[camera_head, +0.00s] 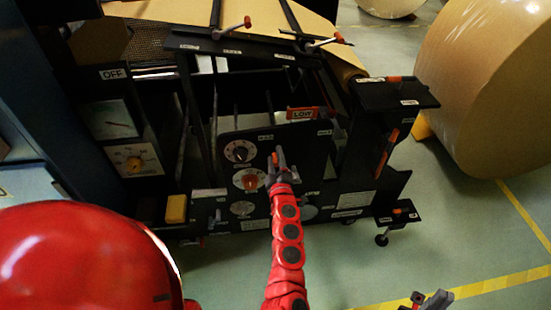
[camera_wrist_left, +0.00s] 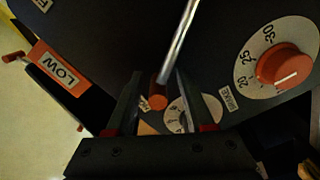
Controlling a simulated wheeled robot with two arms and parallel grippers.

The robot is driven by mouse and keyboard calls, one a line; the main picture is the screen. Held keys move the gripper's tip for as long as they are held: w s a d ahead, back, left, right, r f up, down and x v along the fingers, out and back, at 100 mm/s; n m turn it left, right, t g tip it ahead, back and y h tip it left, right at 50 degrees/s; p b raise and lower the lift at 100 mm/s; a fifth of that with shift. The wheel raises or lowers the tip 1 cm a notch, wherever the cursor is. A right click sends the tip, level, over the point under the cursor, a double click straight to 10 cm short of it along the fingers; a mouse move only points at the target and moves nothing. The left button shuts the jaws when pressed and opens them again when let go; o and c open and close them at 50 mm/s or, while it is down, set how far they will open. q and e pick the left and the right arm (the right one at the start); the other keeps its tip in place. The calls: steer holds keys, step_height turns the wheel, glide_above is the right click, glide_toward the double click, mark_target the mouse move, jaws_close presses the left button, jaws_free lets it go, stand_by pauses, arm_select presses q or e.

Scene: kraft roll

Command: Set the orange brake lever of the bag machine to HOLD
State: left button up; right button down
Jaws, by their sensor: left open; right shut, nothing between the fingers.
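The orange-tipped brake lever (camera_wrist_left: 158,102) shows in the left wrist view, its orange end between the fingers of my left gripper (camera_wrist_left: 158,88). A bright metal rod runs up from there. In the head view my left gripper (camera_head: 278,162) is open at the black panel, beside the red-knobbed dial (camera_head: 250,181). I cannot tell whether a finger touches the lever. A BRAKE label (camera_wrist_left: 230,97) sits by a small white dial (camera_wrist_left: 184,115), partly hidden by a finger. No HOLD mark is legible. My right gripper (camera_head: 432,299) is shut and empty at the bottom right.
An orange LOW sign (camera_head: 303,114) is above the panel; it also shows in the left wrist view (camera_wrist_left: 58,73). Other levers (camera_head: 325,41) stand on the machine's top bar. A yellow block (camera_head: 176,209) is at left. A large kraft roll (camera_head: 490,90) stands right.

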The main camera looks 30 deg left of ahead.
arm_select(q)
steer(key=p+v, duration=0.1)
steer(key=v, duration=1.6)
steer(key=shift+s, duration=0.2)
steer(key=shift+d, duration=0.15)
